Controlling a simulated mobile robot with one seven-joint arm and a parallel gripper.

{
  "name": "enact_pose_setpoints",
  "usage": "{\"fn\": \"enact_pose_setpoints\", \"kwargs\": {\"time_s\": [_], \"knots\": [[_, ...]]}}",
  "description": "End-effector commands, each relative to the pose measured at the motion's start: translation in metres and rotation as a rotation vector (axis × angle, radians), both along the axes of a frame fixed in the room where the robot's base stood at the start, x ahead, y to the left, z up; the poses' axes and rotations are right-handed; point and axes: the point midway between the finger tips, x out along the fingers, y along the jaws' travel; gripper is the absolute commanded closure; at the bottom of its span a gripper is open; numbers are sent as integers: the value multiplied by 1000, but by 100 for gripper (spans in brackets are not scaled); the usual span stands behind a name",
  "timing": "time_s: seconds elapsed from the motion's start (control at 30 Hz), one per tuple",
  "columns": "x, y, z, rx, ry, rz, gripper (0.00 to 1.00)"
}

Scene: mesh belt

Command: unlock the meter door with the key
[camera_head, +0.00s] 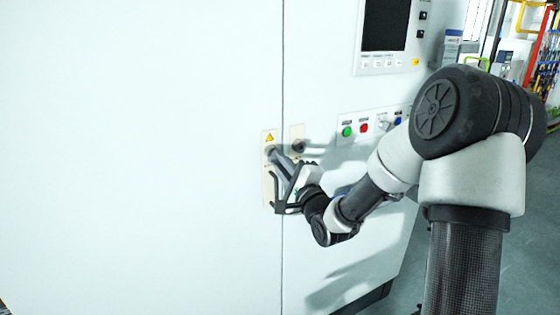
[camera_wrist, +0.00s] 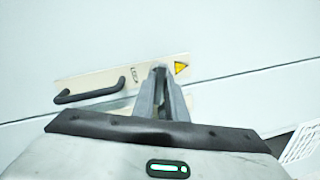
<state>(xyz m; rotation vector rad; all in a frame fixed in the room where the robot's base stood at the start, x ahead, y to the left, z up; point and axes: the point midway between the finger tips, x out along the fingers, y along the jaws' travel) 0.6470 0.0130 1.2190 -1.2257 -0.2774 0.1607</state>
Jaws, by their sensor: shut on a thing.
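The meter door (camera_head: 150,160) is the large white panel left of a vertical seam, and it looks closed. A cream lock plate (camera_head: 267,195) with a yellow warning triangle sits at its right edge. In the wrist view the plate (camera_wrist: 135,77) carries a black handle (camera_wrist: 90,93) and small printed lettering. My gripper (camera_head: 274,153) reaches in from the right with its fingertips at the upper part of the plate, below the triangle. In the wrist view its fingers (camera_wrist: 160,70) are close together over the plate. The key is hidden between the fingers, and so is the keyhole.
A second small cream plate with a dark knob (camera_head: 298,146) is just right of the seam, close to my gripper. Farther right are a button panel (camera_head: 362,128) with green and red buttons and a dark screen (camera_head: 386,25). Open floor lies at the right.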

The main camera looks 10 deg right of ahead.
Motion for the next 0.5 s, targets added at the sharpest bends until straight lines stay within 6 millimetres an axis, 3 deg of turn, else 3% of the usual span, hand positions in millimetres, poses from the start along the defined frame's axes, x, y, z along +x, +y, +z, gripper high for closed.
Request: {"fn": "enact_pose_setpoints", "kwargs": {"time_s": [0.5], "knots": [[0,-3,2,183,61,-6,100]]}}
